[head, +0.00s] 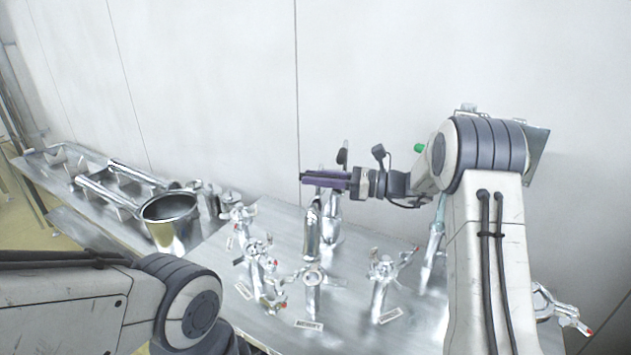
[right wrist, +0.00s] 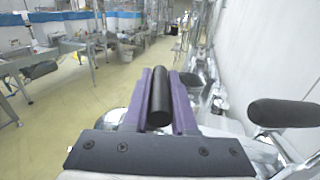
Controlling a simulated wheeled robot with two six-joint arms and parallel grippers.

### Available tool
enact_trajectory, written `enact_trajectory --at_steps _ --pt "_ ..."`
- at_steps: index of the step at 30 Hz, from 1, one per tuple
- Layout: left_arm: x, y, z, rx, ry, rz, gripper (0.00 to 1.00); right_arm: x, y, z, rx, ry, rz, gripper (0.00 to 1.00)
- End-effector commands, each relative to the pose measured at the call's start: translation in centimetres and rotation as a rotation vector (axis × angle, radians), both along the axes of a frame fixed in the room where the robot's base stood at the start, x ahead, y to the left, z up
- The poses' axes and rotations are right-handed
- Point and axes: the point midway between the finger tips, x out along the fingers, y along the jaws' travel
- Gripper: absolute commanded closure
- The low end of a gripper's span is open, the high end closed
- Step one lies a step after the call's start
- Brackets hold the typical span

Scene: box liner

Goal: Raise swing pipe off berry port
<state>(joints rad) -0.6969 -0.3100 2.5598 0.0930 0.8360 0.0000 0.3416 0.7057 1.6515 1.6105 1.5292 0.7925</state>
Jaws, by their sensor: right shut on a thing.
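My right gripper (head: 312,180), with purple fingers, is at the back of the steel table. In the right wrist view its fingers (right wrist: 160,97) are closed around a black cylindrical handle (right wrist: 159,100). Below it in the head view stands a shiny bent pipe (head: 312,232), which looks like the swing pipe; its join to the handle is hidden by the gripper. The berry port (head: 312,280) is an upright chrome stub behind a label (head: 308,324) at the table front. Its open top shows, with the pipe behind and apart from it. My left gripper is out of view.
Several other valve ports stand around, including one at right (head: 380,280) and one at left (head: 262,268). A second black handle (right wrist: 284,113) is right of the gripper. A metal pot (head: 170,215) sits on the left bench. The wall is close behind.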

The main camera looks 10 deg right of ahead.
Motion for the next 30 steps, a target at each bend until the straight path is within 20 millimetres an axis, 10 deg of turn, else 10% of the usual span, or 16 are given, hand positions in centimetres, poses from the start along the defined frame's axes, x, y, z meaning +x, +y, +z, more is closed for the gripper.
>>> enact_trajectory --at_steps 11,12,14,30 --pt "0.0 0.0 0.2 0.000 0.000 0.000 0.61 0.3 -0.6 0.7 0.002 -0.008 -0.013 1.00" --pt "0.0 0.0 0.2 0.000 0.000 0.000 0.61 0.3 -0.7 0.7 0.002 -0.008 -0.013 0.60" --pt "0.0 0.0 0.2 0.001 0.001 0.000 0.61 0.2 -0.7 0.7 0.002 -0.007 -0.013 0.45" --pt "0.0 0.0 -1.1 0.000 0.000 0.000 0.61 -0.9 -3.4 0.2 0.000 -0.005 -0.015 0.45"
